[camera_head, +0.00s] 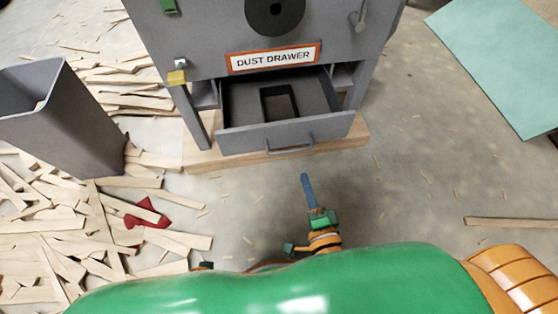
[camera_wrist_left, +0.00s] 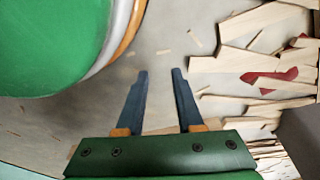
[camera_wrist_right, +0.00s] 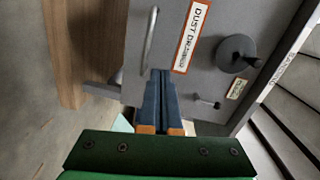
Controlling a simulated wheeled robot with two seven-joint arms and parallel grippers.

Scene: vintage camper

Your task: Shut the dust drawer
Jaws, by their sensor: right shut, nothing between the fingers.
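The dust drawer (camera_head: 240,140) is a grey box drawer, pulled out of the grey machine (camera_head: 215,40) below the "DUST DRAWER" label (camera_head: 273,58). Its inside is visible from above. A bar handle (camera_head: 290,150) is on its front; the handle also shows in the right wrist view (camera_wrist_right: 150,40). My right gripper (camera_head: 306,180) is shut and empty, in front of the drawer and apart from the handle in the head view. Its blue fingers are together in the right wrist view (camera_wrist_right: 160,75). My left gripper (camera_wrist_left: 160,73) is open and empty over the floor.
Loose wood strips (camera_head: 60,225) and a red scrap (camera_head: 147,212) cover the floor at left, near a grey bin (camera_head: 65,120). A wooden base (camera_head: 200,158) lies under the machine. A teal panel (camera_head: 505,60) is at upper right. Floor before the drawer is mostly clear.

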